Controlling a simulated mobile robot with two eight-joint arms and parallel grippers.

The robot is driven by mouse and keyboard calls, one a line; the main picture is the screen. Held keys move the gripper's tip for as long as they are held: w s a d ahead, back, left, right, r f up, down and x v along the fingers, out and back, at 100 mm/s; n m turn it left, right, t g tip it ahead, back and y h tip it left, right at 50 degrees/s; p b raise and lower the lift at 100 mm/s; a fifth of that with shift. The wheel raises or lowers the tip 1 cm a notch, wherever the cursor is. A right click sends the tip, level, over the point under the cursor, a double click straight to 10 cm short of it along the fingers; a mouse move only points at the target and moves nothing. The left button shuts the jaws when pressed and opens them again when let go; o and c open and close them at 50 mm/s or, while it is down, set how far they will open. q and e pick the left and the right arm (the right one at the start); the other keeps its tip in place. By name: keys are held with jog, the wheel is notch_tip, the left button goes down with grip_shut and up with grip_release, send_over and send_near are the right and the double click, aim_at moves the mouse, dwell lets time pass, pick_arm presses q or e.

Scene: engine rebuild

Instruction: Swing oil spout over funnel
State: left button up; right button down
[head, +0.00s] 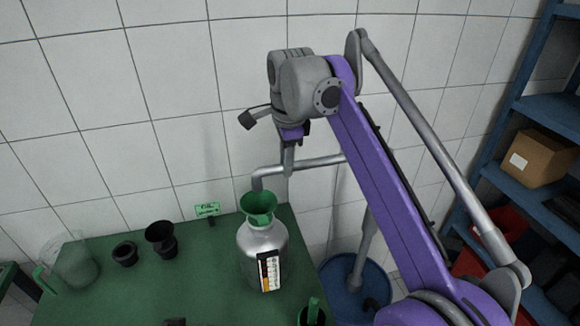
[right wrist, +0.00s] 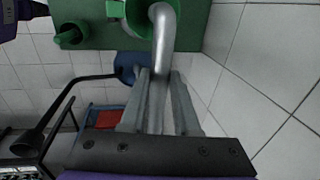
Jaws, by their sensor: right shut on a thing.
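The oil spout (head: 315,163) is a grey pipe coming from the right, with its end bent downward. Its bent end is over the green funnel (head: 258,203), which sits in the mouth of a silver metal can (head: 263,247) on the green table. My right gripper (head: 288,170) is shut on the pipe, just right of the bend. In the right wrist view the pipe (right wrist: 163,40) runs between the fingers (right wrist: 158,105) and curves to the funnel (right wrist: 138,12), partly covering its opening. My left gripper is not in view.
The green table (head: 200,285) also holds a clear jug (head: 75,265), two black cups (head: 160,238) and a small green sign (head: 207,210). A blue drum (head: 372,277) stands right of the table. Blue shelves (head: 520,185) with a cardboard box (head: 537,160) are at the right. A tiled wall is behind.

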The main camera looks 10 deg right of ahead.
jog(key=shift+w+r, duration=0.1)
jog(key=shift+w, duration=0.1)
jog(key=c, duration=1)
grip_release()
jog(key=o, duration=0.3)
jog(key=shift+w, duration=0.15)
jog(key=shift+o, duration=0.2)
jog(key=shift+s+r, duration=0.15)
jog(key=shift+s, duration=0.05)
jog(key=r, duration=0.6)
jog(key=shift+s, duration=0.35)
jog(key=shift+s+d+r, duration=0.1)
jog(key=shift+s+r, duration=0.1)
jog(key=shift+r, duration=0.2)
